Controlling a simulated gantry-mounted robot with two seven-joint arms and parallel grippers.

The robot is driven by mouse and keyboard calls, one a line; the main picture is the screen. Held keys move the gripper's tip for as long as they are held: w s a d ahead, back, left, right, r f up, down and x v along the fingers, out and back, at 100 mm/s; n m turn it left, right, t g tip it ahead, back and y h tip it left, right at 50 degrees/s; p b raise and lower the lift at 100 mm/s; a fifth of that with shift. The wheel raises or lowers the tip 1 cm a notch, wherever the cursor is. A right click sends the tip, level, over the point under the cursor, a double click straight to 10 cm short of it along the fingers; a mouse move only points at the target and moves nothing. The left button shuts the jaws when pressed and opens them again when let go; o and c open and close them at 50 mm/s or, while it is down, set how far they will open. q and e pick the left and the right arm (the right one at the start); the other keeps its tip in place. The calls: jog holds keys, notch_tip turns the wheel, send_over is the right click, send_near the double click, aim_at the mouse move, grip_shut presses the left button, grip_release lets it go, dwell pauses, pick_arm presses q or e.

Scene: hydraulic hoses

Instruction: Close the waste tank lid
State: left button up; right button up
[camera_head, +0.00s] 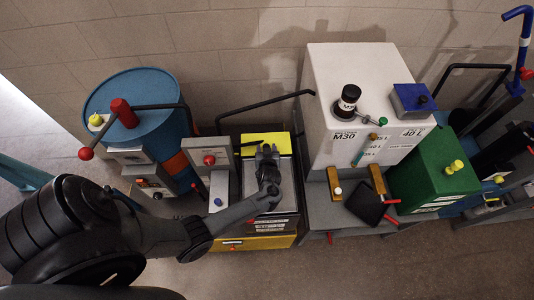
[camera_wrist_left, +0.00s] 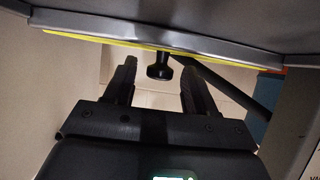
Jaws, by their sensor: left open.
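The waste tank, as I take it, is the yellow and grey box (camera_head: 262,242) in the middle of the head view. A yellow panel (camera_head: 250,141), apparently its lid, shows at its back edge; how far the lid stands open I cannot tell. My left gripper (camera_head: 267,151) is over the box by this panel and hides part of it. In the left wrist view, a black knob (camera_wrist_left: 158,70) at a yellow-edged grey panel (camera_wrist_left: 215,46) sits between the open fingers of my left gripper (camera_wrist_left: 158,66). I see no firm grip on it. My right gripper is not in view.
A blue drum (camera_head: 150,88) with a red-knobbed lever stands to the left. A white tank (camera_head: 345,75) stands close on the right, with a green box (camera_head: 432,178) beyond it. A black hose or bar (camera_head: 265,104) runs behind the yellow box. Open floor lies in front.

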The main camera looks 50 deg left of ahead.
pick_arm(q)
jog(key=p+v, duration=0.1)
jog(key=v, duration=0.9)
jog(key=shift+s+d+r, duration=0.1)
jog(key=shift+s+d, duration=0.05)
jog(key=shift+d, duration=0.1)
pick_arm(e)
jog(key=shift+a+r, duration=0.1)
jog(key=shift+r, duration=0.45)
pick_arm(q)
jog(key=shift+c, duration=0.4)
